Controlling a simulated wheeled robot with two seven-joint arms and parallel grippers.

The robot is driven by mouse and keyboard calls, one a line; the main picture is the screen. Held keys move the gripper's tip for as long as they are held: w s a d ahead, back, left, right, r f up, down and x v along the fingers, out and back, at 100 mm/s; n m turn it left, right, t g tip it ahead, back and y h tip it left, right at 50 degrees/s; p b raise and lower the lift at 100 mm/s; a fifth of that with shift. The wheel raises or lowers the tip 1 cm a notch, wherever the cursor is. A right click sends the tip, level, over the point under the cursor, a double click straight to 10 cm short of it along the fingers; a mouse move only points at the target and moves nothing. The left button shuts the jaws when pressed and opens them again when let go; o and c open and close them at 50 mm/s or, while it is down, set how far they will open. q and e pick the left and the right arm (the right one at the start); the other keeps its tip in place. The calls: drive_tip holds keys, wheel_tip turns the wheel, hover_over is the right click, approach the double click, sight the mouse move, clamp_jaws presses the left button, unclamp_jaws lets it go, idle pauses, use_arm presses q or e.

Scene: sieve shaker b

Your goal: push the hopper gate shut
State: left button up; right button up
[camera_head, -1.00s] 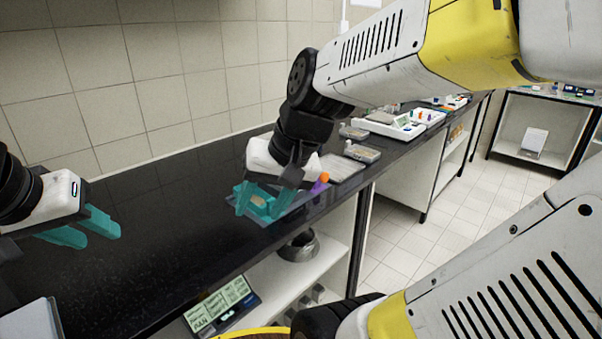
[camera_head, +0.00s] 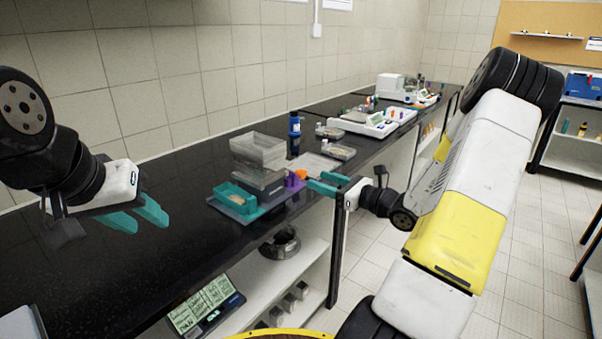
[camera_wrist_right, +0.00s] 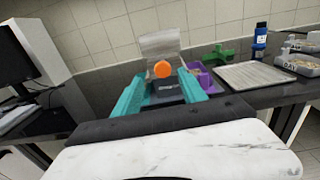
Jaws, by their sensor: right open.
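The hopper (camera_head: 258,150) looks like a grey, see-through box on a darker base on the black bench. An orange knob (camera_head: 301,173) sits at its right side beside a purple piece (camera_head: 290,181). I cannot tell how far the gate is open. My right gripper (camera_head: 320,184) is open and empty, just right of the knob with its fingers pointing at it. In the right wrist view the knob (camera_wrist_right: 162,69) shows ahead between the teal fingers, apart from them. My left gripper (camera_head: 139,215) is open and empty over the bench at the left.
A teal tray (camera_head: 235,198) lies in front of the hopper. A blue bottle (camera_head: 294,133), a flat pale tray (camera_head: 313,164) and small dishes (camera_head: 340,152) stand behind and to the right. The bench's left part is clear. A shelf (camera_head: 290,262) lies below the front edge.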

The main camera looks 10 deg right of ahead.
sight(304, 174)
drive_tip(key=x, duration=0.7)
drive_tip(key=shift+w, duration=0.4)
clamp_jaws()
idle(1.1)
